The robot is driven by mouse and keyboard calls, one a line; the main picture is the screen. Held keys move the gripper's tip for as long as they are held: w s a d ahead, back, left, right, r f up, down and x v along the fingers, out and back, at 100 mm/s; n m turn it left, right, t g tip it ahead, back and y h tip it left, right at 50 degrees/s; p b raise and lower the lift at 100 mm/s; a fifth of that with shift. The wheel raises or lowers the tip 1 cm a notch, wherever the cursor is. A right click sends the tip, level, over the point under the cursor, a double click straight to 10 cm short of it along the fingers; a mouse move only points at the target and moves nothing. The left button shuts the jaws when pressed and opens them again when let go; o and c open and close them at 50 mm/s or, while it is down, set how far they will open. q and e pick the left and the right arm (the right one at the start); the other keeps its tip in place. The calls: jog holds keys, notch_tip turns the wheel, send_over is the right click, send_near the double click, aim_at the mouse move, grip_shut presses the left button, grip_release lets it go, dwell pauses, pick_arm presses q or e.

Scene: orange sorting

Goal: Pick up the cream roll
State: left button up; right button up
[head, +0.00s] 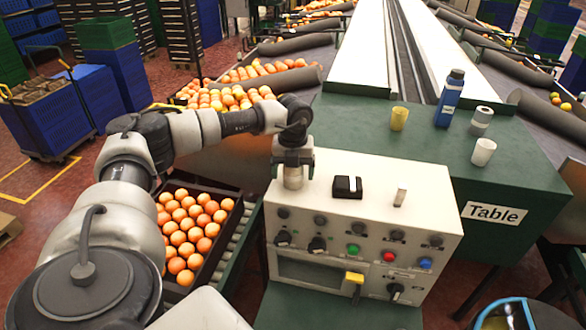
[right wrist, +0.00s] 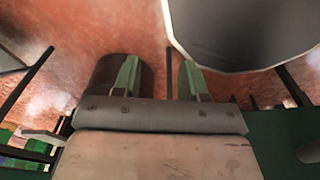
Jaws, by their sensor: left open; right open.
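A cream cylinder (head: 293,179), which looks like the cream roll, stands upright on the left part of the white control box top. My left gripper (head: 292,160) is directly above it, pointing down. The gripper is open, but its fingers are small here, and I cannot tell whether they are around the cylinder or just over it. Another roll (head: 481,121), grey with a pale top, stands on the green table. My right gripper (right wrist: 158,82) shows in the right wrist view, its two green-padded fingers apart with no object held between them. It is not seen in the head view.
The control box (head: 440,215) also carries a black block (head: 347,187) and a small pale piece (head: 400,197). The green table (head: 440,165) holds a yellow cup (head: 399,118), a blue bottle (head: 449,98) and a white cup (head: 484,152). An orange crate (head: 232,190) stands at left.

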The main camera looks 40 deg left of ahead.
pick_arm(q)
jog(key=shift+w+f, duration=0.1)
jog(key=shift+f, duration=0.35)
jog(key=shift+c, duration=0.5)
jog(key=c, duration=0.9)
jog(key=shift+r, duration=0.1)
